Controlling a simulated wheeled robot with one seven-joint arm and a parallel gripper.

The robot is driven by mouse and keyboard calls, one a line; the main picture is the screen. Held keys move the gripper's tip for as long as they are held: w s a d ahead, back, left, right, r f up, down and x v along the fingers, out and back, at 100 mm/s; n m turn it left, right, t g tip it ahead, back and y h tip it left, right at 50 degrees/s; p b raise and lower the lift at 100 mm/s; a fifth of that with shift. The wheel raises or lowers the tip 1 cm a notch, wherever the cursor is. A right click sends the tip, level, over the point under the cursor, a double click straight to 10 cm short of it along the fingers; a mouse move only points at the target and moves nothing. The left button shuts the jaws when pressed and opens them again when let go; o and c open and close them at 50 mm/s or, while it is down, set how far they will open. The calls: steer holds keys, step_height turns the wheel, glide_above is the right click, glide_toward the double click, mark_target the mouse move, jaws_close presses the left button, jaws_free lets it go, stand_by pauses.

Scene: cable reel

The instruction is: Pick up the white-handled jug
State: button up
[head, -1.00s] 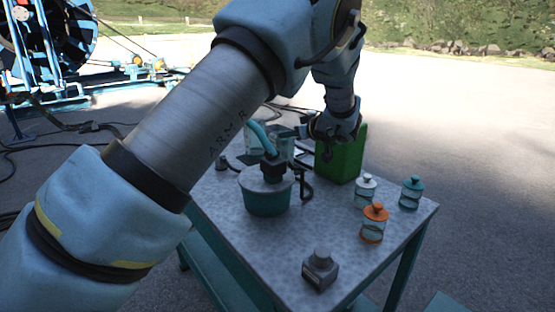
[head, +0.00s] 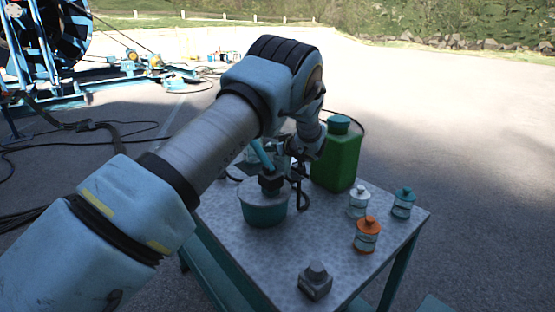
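I cannot make out a white-handled jug for certain in the head view. A pale container (head: 250,155) at the back of the table is mostly hidden behind my arm and the teal pot, and its handle cannot be seen. A green jug (head: 337,160) with a teal cap stands upright at the table's back right. My gripper (head: 284,148) is over the back of the table, left of the green jug and behind the teal pot. Its fingers are small and partly hidden, so I cannot tell whether they are open or hold anything.
The teal pot (head: 264,207) with a black fitting stands on the speckled table (head: 250,250). A white-topped jar (head: 358,202), a teal-topped jar (head: 403,203) and an orange-topped jar (head: 367,235) stand at right.

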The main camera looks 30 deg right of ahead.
jaws_close()
stand_by(0.3)
steer(key=shift+f, duration=0.1)
stand_by(1.1)
